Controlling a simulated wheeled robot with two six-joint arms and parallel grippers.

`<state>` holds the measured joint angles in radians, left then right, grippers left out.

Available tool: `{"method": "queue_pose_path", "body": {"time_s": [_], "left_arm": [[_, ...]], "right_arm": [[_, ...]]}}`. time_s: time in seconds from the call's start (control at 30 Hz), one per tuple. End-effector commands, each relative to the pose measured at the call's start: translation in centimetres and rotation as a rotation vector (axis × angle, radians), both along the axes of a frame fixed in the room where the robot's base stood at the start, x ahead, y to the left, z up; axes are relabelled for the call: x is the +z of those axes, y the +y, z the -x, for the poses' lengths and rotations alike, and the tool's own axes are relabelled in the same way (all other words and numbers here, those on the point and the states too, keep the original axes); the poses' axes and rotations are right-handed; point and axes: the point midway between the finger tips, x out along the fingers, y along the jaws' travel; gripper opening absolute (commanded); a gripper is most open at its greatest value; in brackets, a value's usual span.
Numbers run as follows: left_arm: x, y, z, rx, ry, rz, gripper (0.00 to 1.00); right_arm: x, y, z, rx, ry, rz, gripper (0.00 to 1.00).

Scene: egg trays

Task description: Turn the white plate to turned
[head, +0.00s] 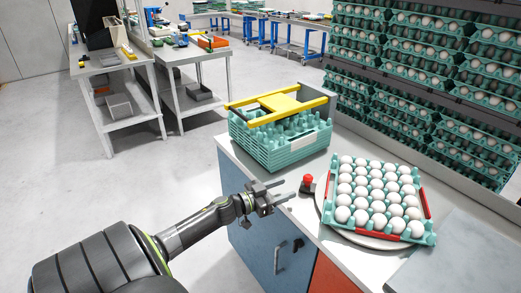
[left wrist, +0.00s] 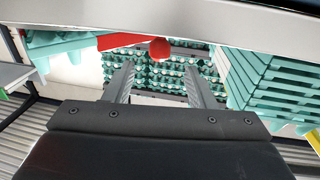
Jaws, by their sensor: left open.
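The white plate (head: 345,234) is a round disc on the counter, mostly hidden under a teal egg tray (head: 433,240) full of white eggs. Red bars (head: 387,236) lie along the tray's sides. A red knob (head: 308,179) on a dark mount stands at the plate's left edge; it also shows in the left wrist view (left wrist: 160,48). My left gripper (head: 290,189) is open and empty, just left of the knob and apart from it. Its two fingers also show in the left wrist view (left wrist: 158,70). My right gripper is not in view.
A stack of teal trays (head: 285,150) with a yellow-barred frame (head: 278,105) stands on the counter behind the knob. Shelves of egg trays (head: 420,60) rise at the back right. The counter (head: 345,262) has bare room at the front. The floor at left is clear.

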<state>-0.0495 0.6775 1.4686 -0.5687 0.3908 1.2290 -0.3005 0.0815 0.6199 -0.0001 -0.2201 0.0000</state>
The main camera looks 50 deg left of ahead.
Motion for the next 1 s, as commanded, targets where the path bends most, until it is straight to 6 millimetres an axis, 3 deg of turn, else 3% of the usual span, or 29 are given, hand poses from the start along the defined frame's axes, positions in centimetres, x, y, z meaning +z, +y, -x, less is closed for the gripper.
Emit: {"method": "queue_pose_path", "body": {"time_s": [0.1,0.4,0.6,0.93,1.0], "left_arm": [[-0.4,0.7,2.5,-0.001,0.004,-0.002,0.51],[-0.1,1.9,6.2,-0.001,0.004,-0.002,0.51],[0.0,2.2,7.2,-0.001,0.001,0.0,0.51],[0.0,2.2,7.4,0.0,0.0,-0.001,0.51],[-0.1,2.1,7.3,0.0,0.002,-0.002,0.41]], "right_arm": [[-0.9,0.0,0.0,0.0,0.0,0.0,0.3],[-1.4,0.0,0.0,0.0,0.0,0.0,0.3],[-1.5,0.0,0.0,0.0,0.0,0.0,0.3],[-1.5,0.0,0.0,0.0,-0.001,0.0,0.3],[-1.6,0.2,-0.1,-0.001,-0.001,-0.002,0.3]]}}
